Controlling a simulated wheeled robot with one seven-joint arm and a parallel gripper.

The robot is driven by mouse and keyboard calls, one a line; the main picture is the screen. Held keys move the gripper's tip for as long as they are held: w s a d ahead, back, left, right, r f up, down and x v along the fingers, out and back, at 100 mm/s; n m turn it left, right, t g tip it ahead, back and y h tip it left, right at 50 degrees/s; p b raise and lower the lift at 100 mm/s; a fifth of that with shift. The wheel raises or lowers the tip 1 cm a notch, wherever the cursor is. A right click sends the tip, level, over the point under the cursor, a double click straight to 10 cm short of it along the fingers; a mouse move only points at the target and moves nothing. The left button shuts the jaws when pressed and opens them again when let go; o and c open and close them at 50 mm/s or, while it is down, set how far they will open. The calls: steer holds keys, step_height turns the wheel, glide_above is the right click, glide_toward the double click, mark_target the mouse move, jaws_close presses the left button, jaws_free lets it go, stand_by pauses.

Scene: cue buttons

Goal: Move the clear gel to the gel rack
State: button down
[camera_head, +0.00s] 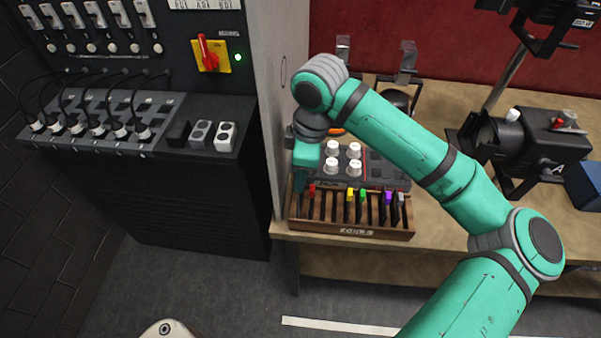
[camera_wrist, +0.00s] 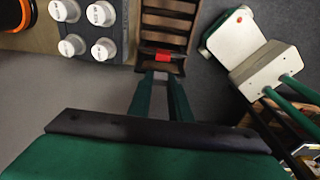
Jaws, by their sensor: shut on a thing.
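The wooden gel rack (camera_head: 352,232) stands at the front left of the bench with upright slots. Red (camera_head: 312,189), yellow (camera_head: 350,193), green (camera_head: 362,194) and purple (camera_head: 387,197) tabs stick up from it. My gripper (camera_head: 299,186) points down at the rack's left end, beside the red tab. In the wrist view, my gripper (camera_wrist: 163,76) is shut on a thin pale piece, the clear gel (camera_wrist: 162,77), mostly hidden between the fingers. It is at the rack's end, close to the red gel (camera_wrist: 164,54). I cannot tell whether it is in a slot.
A grey tray with several white knobs (camera_head: 330,166) sits just behind the rack. A tall grey cabinet side (camera_head: 268,100) stands close to the left. Black stage lamps (camera_head: 535,145) fill the bench's right side.

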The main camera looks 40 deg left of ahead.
steer(key=shift+f, duration=1.2)
steer(key=c, duration=1.5)
jaws_free()
steer(key=shift+c, duration=0.2)
steer(key=shift+r, duration=0.1)
step_height(320, 180, up, 10)
steer(key=d, duration=0.1)
steer(key=shift+w+r, duration=0.25)
steer(key=shift+w, duration=0.05)
